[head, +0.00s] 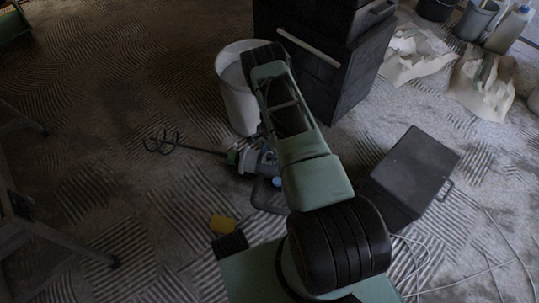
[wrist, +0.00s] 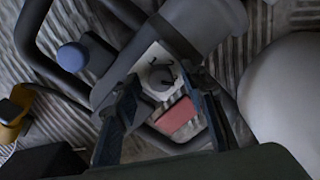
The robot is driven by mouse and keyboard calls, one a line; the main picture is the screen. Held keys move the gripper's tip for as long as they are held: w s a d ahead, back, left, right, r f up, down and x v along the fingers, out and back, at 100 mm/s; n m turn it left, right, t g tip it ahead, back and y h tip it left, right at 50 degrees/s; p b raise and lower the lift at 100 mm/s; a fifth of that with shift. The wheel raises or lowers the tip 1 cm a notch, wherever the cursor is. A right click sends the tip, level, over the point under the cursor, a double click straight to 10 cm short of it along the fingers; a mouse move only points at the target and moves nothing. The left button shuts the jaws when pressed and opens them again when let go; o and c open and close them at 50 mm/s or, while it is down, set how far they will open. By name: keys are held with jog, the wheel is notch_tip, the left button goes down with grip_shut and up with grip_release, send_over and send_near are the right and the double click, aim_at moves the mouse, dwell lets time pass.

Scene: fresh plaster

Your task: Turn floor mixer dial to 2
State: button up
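The floor mixer (head: 262,163) lies on the floor in the head view, its spiral paddle pointing left; my arm covers part of its body. In the wrist view the mixer body (wrist: 205,20) is grey with dark bar handles. Its dial (wrist: 160,77) is a round grey knob on a white plate with dark marks. My gripper (wrist: 163,84) is open, with one finger on each side of the dial in the picture. Whether the fingers touch it I cannot tell. In the head view my arm hides the fingers.
A blue round knob (wrist: 72,56) and a pink-red patch (wrist: 176,116) are near the dial. A pale bucket (head: 238,104) stands just behind the mixer. Black cases (head: 335,75) and a dark box (head: 412,178) stand to the right. A yellow object (head: 222,224) lies front left.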

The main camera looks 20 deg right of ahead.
grip_shut()
jog(key=shift+n, duration=0.3)
jog(key=n, duration=0.5)
jog(key=shift+n, duration=0.4)
jog(key=n, duration=0.5)
jog(key=shift+n, duration=0.3)
dwell(0.4)
grip_release()
